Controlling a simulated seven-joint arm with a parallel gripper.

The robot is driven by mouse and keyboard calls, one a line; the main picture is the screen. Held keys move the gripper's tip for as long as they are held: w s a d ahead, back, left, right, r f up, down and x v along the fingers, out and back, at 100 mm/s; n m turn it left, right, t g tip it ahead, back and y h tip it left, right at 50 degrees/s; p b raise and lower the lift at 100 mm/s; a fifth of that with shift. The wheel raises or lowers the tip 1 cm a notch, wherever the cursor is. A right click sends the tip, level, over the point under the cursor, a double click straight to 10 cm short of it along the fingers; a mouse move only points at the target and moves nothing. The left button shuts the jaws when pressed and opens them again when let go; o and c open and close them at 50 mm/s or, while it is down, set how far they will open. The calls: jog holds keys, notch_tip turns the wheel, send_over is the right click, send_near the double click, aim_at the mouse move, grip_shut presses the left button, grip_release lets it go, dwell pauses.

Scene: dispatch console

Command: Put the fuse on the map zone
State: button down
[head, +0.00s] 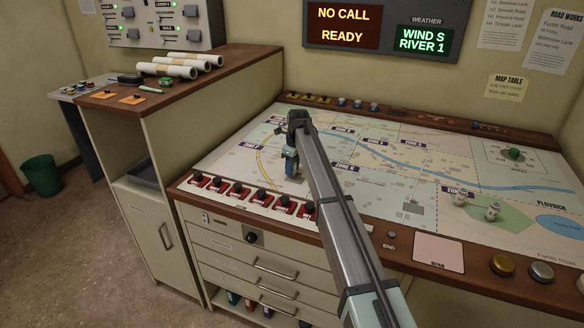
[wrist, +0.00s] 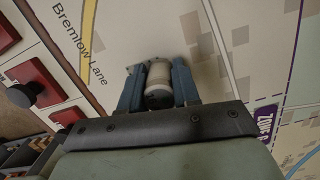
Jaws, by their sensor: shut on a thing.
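The fuse (wrist: 158,85) is a pale cylinder with a dark near end. It sits between the two blue-grey fingers of my gripper (wrist: 158,90), which are shut on it. In the head view my gripper (head: 292,168) points down over the left part of the map (head: 230,165), left of a purple zone label (head: 345,167); the fuse is mostly hidden there. The map has several purple-labelled zones split by dashed lines. I cannot tell whether the fuse touches the map.
Red switches (head: 235,190) line the map's front left edge. A wooden-topped cabinet (head: 130,95) with paper rolls rises at left.

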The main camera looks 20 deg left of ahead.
jog(key=shift+f, duration=0.1)
jog(key=c, duration=0.8)
grip_release()
jog(key=r, duration=0.4)
jog(key=d+r, duration=0.1)
jog(key=r, duration=0.7)
jog(key=shift+s+d+r, duration=0.1)
jog(key=shift+d, duration=0.15)
